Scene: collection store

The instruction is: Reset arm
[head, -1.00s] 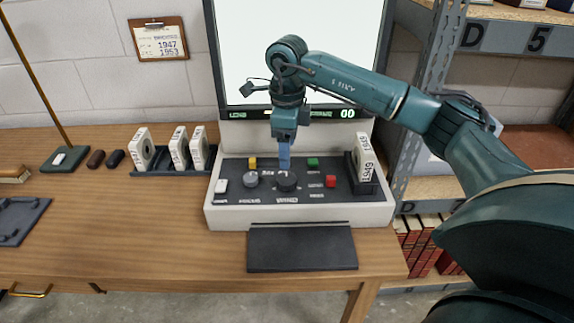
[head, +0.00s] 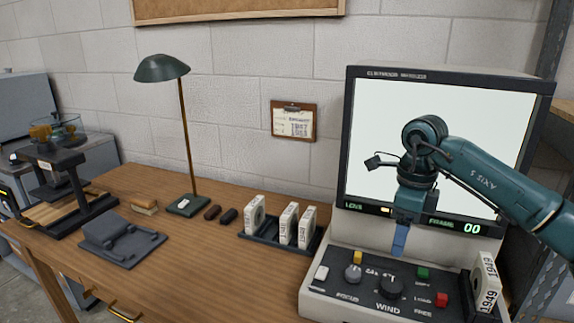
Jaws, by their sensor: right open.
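My right arm comes in from the right across the lit reader screen (head: 430,140). Whether the tips touch the knob I cannot tell. A grey focus knob (head: 353,273) and yellow (head: 358,257), green (head: 422,273) and red (head: 441,299) buttons sit on the panel. A white box marked 1949 (head: 487,282) stands at its right end. My left gripper is not in view.
A black rack (head: 262,240) holds several white boxes left of the reader. A green lamp (head: 162,68), two dark small objects (head: 212,212), a brush (head: 144,207) and a dark cradle (head: 124,239) are on the table (head: 215,275). A stand (head: 65,185) is at far left. The table's front middle is clear.

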